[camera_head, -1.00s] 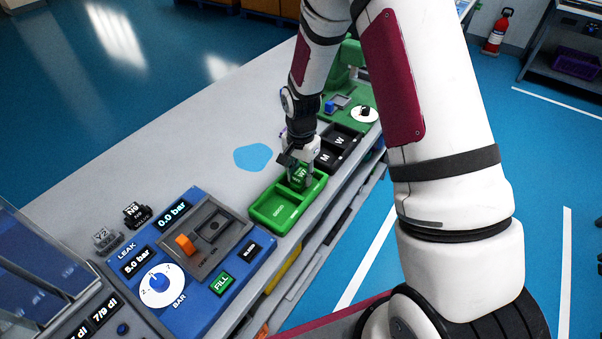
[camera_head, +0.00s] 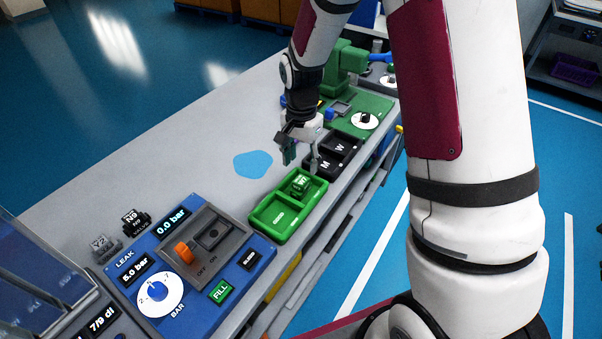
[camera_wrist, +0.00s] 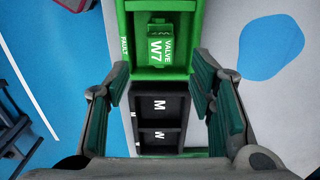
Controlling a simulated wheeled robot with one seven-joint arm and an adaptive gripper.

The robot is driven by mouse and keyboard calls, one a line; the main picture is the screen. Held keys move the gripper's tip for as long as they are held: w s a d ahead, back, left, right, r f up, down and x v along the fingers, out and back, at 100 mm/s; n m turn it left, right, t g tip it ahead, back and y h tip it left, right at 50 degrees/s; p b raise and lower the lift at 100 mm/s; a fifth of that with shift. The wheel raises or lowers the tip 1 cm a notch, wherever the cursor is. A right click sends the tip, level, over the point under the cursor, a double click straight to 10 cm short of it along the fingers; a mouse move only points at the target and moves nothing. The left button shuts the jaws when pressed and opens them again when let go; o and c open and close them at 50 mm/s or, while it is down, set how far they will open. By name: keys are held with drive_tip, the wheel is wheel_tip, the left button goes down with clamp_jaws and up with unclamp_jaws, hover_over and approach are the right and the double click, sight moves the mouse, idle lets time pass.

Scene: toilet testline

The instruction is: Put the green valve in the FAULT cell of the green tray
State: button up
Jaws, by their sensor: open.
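The green valve (camera_head: 299,186), marked W7, sits in the far cell of the green tray (camera_head: 284,237) in the head view. In the wrist view the valve (camera_wrist: 160,46) lies in the cell beside the FAULT lettering on the tray wall (camera_wrist: 124,50). My gripper (camera_head: 300,164) is open and empty, above and just beyond the valve, apart from it. In the wrist view my gripper (camera_wrist: 165,105) shows its two green-padded fingers spread wide over the black tray. The near cell of the green tray looks empty.
A black tray (camera_head: 335,158) with M and W cells stands just beyond the green tray. A blue leak panel (camera_head: 190,260) lies in front, with a grey and a black valve (camera_head: 135,218) at its left. A light-blue patch (camera_head: 253,164) marks clear bench to the left.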

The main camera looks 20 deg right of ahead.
sight(301, 180)
drive_tip(key=s+r+n+t, duration=0.1)
drive_tip(key=s+r+n, duration=0.15)
drive_tip(key=r, duration=0.35)
drive_tip(key=s+r+n, duration=0.1)
drive_tip(key=s+r, duration=0.3)
drive_tip(key=r, duration=0.2)
drive_tip(key=s+r+n+t, duration=0.1)
drive_tip(key=s+r, duration=0.2)
drive_tip(key=r, duration=0.4)
drive_tip(key=s+r+n+t, duration=0.1)
drive_tip(key=s+r+n, duration=0.1)
drive_tip(key=s, duration=0.6)
drive_tip(key=s+r+n+t, duration=0.1)
drive_tip(key=s+r+n, duration=0.2)
drive_tip(key=s, duration=0.5)
drive_tip(key=shift+d+r+n+t, duration=0.15)
drive_tip(key=shift+r+n+t, duration=0.2)
drive_tip(key=shift+n, duration=0.3)
drive_tip(key=shift+f, duration=0.1)
